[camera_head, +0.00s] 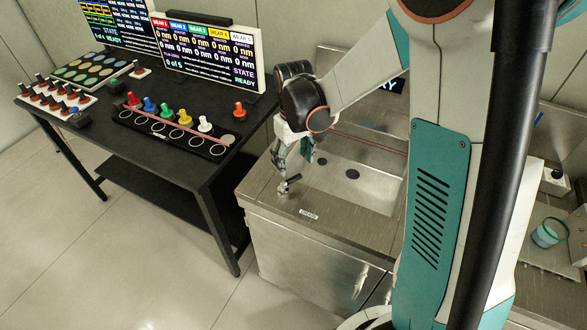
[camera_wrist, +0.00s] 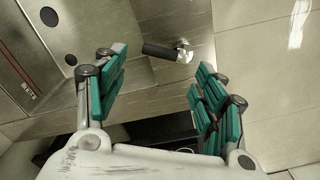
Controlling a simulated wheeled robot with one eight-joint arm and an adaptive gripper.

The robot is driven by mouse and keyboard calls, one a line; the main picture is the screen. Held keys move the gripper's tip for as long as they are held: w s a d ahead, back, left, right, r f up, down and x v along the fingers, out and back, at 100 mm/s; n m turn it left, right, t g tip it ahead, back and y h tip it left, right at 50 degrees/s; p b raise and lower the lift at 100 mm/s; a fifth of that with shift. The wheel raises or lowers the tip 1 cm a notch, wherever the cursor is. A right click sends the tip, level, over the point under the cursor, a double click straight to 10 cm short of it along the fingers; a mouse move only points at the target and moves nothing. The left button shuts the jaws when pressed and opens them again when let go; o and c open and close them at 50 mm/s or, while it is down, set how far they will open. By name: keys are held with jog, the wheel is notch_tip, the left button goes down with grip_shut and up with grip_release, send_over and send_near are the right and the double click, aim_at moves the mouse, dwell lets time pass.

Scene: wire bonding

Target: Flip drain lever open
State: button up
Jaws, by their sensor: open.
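The drain lever (camera_head: 288,184) stands on the metal counter at the left front corner of the sink, above a small white label (camera_head: 309,214). It has a black grip and a shiny metal base. In the wrist view the lever (camera_wrist: 163,51) lies ahead of the fingertips, with its black grip pointing left and its base at the right. My gripper (camera_head: 292,155) hangs just above and behind the lever in the head view. In the wrist view my gripper (camera_wrist: 158,77) is open, its green-padded fingers apart and nothing between them. It does not appear to touch the lever.
The sink basin (camera_head: 350,188) with dark drain holes lies right of the lever. A black table (camera_head: 180,150) with coloured pegs and screens stands at the left, beside the counter. Floor is free in front.

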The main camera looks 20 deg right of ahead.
jog(key=shift+r, duration=2.75)
jog(key=s+r+m+t, duration=0.1)
jog(key=s+r+t, duration=0.2)
jog(key=s, duration=0.6)
jog(key=s+r+m+t, duration=0.2)
jog(key=s+r+t, duration=0.2)
jog(key=s+r, duration=0.3)
jog(key=shift+s+d+r, duration=0.2)
jog(key=shift+s+d, duration=0.1)
jog(key=shift+s, duration=0.95)
